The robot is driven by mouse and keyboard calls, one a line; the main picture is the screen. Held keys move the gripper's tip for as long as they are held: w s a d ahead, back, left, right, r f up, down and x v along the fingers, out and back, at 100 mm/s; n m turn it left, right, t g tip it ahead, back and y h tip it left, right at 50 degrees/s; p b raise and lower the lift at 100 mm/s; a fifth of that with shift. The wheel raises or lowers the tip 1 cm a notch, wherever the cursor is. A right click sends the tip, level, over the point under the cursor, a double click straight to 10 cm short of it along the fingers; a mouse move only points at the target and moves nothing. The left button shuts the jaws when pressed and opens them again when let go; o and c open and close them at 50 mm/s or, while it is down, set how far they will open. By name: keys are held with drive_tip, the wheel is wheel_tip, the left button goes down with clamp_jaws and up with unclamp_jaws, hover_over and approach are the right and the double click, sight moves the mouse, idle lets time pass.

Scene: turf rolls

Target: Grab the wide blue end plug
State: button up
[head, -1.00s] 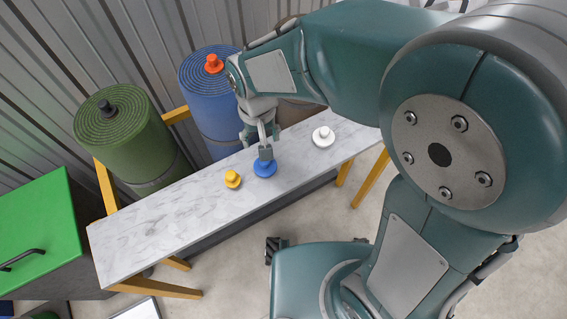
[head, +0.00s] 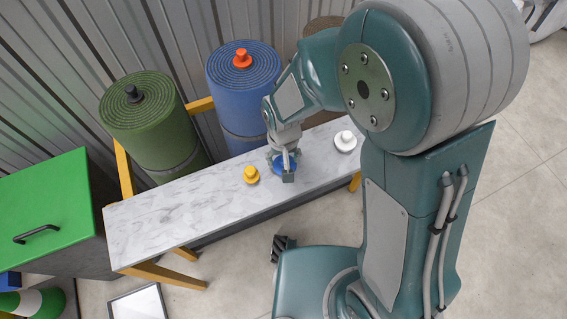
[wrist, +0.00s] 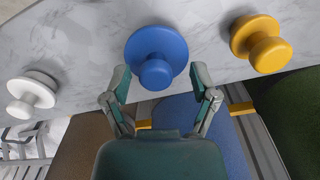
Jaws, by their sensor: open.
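The wide blue end plug (head: 284,168) stands on the marble-topped bench, partly hidden by my gripper in the head view. In the wrist view the blue plug (wrist: 156,55) shows whole, a wide round disc with a narrower knob. My gripper (head: 285,172) is over the plug in the head view. In the wrist view my gripper (wrist: 160,84) has its fingers spread apart, with the plug's knob between and just beyond the fingertips. It is open and empty. I cannot tell whether any finger touches the plug.
A yellow plug (head: 251,175) and a white plug (head: 345,141) stand on the bench (head: 160,215) either side. Behind it stand a green roll (head: 150,130) with a black plug and a blue roll (head: 243,95) with an orange plug. A green-lidded box (head: 45,205) is at left.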

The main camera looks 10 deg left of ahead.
drive_tip(key=c, duration=0.8)
drive_tip(key=shift+d, duration=0.1)
clamp_jaws()
drive_tip(key=shift+d, duration=0.15)
drive_tip(key=shift+r, duration=0.1)
